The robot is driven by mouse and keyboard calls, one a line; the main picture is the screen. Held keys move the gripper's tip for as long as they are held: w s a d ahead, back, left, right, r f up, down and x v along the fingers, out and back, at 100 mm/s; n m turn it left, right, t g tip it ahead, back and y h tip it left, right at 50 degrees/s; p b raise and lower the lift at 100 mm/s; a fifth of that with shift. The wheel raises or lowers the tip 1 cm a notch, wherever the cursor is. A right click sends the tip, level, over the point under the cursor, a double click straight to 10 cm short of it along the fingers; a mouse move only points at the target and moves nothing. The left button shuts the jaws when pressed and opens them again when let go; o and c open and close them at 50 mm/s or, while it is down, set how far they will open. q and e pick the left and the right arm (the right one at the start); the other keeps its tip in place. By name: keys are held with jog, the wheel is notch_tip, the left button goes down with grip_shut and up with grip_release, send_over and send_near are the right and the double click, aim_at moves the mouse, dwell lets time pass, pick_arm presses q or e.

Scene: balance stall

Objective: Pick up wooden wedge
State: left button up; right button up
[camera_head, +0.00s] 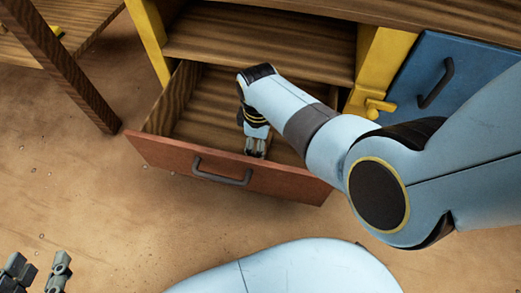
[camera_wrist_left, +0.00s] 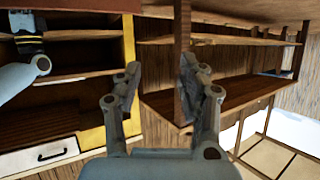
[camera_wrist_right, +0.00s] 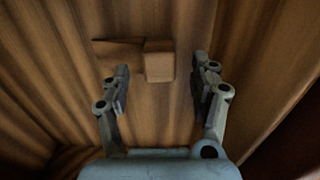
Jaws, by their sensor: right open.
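The wooden wedge (camera_wrist_right: 158,62) shows in the right wrist view as a small light-brown block on the drawer's wooden floor. A darker angular patch lies at its left; I cannot tell whether it is shadow or part of the wedge. My right gripper (camera_wrist_right: 161,84) is open, with the wedge ahead of it between the two finger lines. In the head view my right gripper (camera_head: 255,149) points down into the open drawer (camera_head: 155,155), and the wedge is hidden there. My left gripper (camera_head: 38,274) is open and empty at the bottom left, away from the drawer.
The drawer has a reddish front with a dark handle (camera_head: 222,171). A wooden shelf (camera_head: 260,40) lies above it, between yellow posts. A blue door (camera_head: 430,80) stands at the right, and a wooden post (camera_head: 75,70) at the left. The left wrist view shows more shelving (camera_wrist_left: 230,95).

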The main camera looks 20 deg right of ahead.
jog(key=shift+f+b, duration=0.85)
jog(key=shift+f, duration=0.1)
jog(key=c, duration=1.3)
pick_arm(q)
jog(key=w+d+r+m+t+h, duration=0.1)
jog(key=w+r+t, duration=0.5)
jog(key=r, duration=0.6)
jog(key=shift+w+d+r, duration=0.15)
jog(key=shift+w+r, duration=0.15)
jog(key=shift+w, duration=0.9)
jog(key=shift+f, duration=0.15)
